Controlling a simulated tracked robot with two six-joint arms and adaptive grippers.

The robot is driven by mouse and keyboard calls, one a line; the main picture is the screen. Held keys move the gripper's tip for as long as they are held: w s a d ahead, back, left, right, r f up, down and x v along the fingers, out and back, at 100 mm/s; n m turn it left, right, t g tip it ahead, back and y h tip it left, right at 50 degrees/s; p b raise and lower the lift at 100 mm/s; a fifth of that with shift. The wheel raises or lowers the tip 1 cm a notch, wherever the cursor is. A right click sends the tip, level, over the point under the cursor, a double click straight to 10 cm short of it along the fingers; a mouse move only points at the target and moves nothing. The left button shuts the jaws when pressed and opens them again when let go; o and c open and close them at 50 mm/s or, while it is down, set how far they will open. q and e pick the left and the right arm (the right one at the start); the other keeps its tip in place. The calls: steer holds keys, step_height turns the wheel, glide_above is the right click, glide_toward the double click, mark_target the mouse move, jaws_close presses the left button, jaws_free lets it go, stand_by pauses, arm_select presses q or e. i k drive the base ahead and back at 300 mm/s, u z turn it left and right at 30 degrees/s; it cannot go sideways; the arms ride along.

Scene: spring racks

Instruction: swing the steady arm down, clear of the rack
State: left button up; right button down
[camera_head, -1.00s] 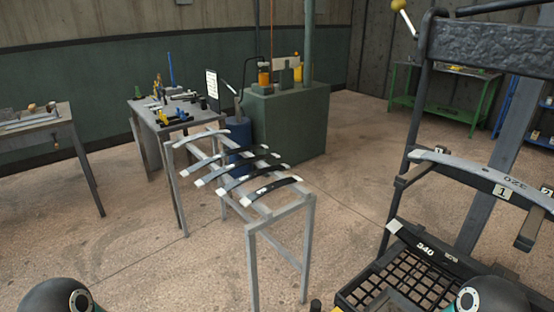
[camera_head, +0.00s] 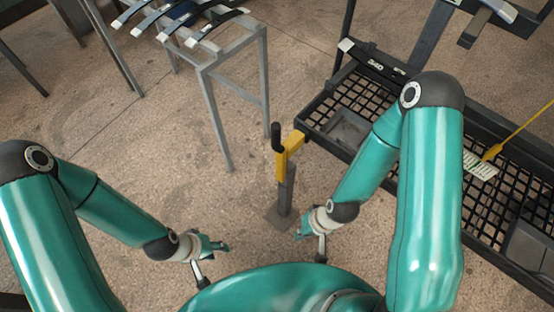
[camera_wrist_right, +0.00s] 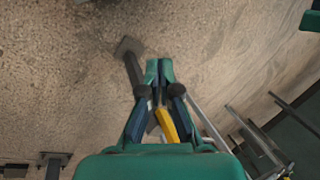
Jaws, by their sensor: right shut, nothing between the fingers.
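A yellow arm (camera_head: 290,145) with a black grip (camera_head: 277,137) sits on top of a short dark post (camera_head: 286,190) standing on the floor; I take it for the steady arm. It stands between the grey spring rack (camera_head: 213,80) and the black mesh rack. My right gripper (camera_head: 302,232) is shut and empty, low and just right of the post's foot. In the right wrist view it also shows shut (camera_wrist_right: 159,70), with the yellow arm (camera_wrist_right: 167,126) seen past its fingers. My left gripper (camera_head: 219,247) is left of the post, apart from it; its fingertips are too small to judge.
The black mesh rack (camera_head: 335,150) fills the right side, with a yellow rod (camera_head: 518,130) above it and a tag (camera_head: 480,166). Several leaf springs (camera_head: 170,18) lie on the grey rack at the upper left. The floor between the left arm and the post is clear.

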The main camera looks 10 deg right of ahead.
mark_target(285, 150)
steer(key=u, duration=1.3)
steer(key=i, duration=0.1)
steer(key=z, duration=2.55)
steer(key=k, duration=1.8)
steer(key=u, duration=1.2)
steer(key=i, duration=1)
steer(key=z, duration=0.05)
